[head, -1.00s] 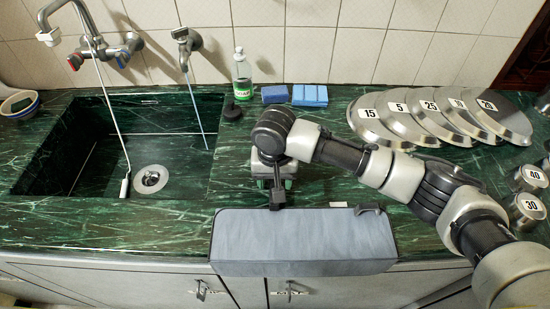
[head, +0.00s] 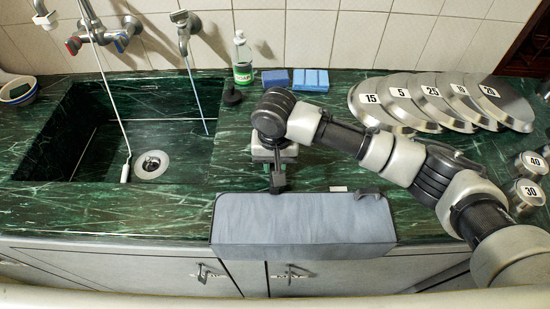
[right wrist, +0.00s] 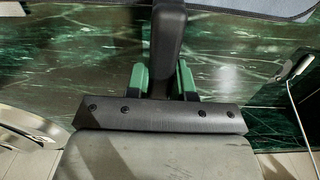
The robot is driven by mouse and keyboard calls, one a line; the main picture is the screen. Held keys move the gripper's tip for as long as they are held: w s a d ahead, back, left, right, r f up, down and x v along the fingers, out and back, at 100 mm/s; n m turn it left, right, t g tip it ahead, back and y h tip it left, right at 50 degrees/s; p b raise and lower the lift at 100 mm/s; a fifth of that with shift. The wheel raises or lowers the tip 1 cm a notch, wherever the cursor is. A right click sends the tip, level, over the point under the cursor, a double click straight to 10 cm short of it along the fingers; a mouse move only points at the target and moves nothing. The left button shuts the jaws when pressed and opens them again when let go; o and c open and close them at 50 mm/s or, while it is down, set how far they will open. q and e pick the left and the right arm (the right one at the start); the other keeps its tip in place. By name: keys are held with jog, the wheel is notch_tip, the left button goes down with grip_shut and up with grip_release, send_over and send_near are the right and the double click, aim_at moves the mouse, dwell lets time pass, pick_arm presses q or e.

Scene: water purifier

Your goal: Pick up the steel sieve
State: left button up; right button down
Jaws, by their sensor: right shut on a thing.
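My right gripper (head: 276,166) is over the counter, between the sink and the steel discs. Its green fingers in the right wrist view (right wrist: 160,78) are shut around an upright black bar (right wrist: 167,38). In the head view the black bar (head: 278,182) reaches toward the edge of a grey box. I cannot tell whether the bar is a sieve handle; no sieve mesh or bowl shows clearly. Several round steel discs with number labels (head: 402,115) lean in a row at the back right. My left gripper is not in view.
The grey box (head: 305,232) sits at the counter's front edge, close to the gripper. The sink (head: 90,140) with its drain (head: 151,165) is on the left. A soap bottle (head: 242,62) and blue sponges (head: 310,80) stand at the back. Small numbered steel cylinders (head: 527,192) are at right.

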jog(key=shift+r, duration=1.2)
jog(key=shift+s+d+r, duration=0.1)
jog(key=shift+d+r, duration=0.05)
jog(key=shift+r, duration=0.7)
jog(key=s+d+r, duration=0.6)
jog(key=s+d, duration=0.1)
jog(key=s, duration=0.1)
jog(key=shift+s+d+r+p, duration=0.2)
jog(key=shift+d+r+p, duration=0.05)
jog(key=shift+r+p, duration=0.15)
